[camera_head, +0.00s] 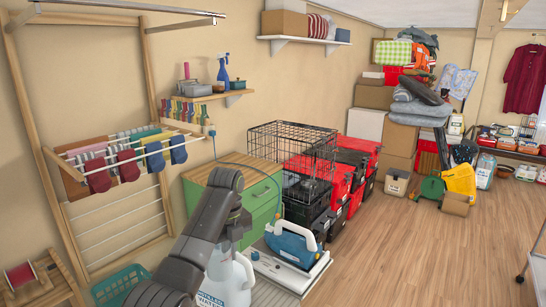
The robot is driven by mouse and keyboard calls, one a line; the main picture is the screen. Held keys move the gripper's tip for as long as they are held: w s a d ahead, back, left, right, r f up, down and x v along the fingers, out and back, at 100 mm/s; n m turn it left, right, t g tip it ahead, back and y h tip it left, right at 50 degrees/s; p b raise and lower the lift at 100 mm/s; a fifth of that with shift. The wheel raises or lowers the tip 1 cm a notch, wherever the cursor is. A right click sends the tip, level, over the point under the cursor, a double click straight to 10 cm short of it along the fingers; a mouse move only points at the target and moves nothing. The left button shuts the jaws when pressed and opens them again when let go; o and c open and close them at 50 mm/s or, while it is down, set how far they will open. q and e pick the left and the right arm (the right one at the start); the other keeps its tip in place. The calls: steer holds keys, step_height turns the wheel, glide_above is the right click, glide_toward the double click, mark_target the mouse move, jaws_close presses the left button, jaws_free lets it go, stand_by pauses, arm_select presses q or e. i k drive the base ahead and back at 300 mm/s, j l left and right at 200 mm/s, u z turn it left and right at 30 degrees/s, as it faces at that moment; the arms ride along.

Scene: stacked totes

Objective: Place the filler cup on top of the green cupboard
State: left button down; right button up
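The green cupboard (264,196) stands against the wall at the picture's centre, with a light wooden top (232,170) that is partly covered by my arm. My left arm comes in from the bottom left and bends down in front of the cupboard. My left gripper (233,240) points down just above a white jug marked distilled water (230,282); its fingers are too small and hidden to read. I cannot make out the filler cup; it may be hidden by my arm. My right gripper is not in view.
A blue and white appliance (293,246) sits on a pale board right of the jug, with a blue cord up to the wall. A black wire crate (290,150) and red-and-black boxes (345,175) stand right of the cupboard.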

mark_target(242, 173)
steer(key=i+l+z, duration=0.3)
steer(key=i+l, duration=0.15)
steer(key=l, duration=0.2)
steer(key=i+l+z, duration=0.35)
steer(key=i+l, duration=0.15)
steer(key=i+l+z, duration=0.2)
steer(key=i, duration=0.5)
steer(key=i+l+z, duration=0.25)
steer(key=i, duration=0.4)
steer(key=i+j+u, duration=0.1)
steer(key=i+u, duration=0.8)
steer(key=i+l+u, duration=0.15)
steer(key=u, duration=0.3)
steer(key=i+j+u, duration=0.2)
steer(key=i+u, duration=0.85)
steer(key=u, duration=0.15)
steer(key=i+j+z, duration=0.1)
steer(key=i+j, duration=0.15)
steer(key=i, duration=0.15)
steer(key=i+j, duration=0.3)
steer(key=i, duration=0.15)
steer(key=z, duration=0.05)
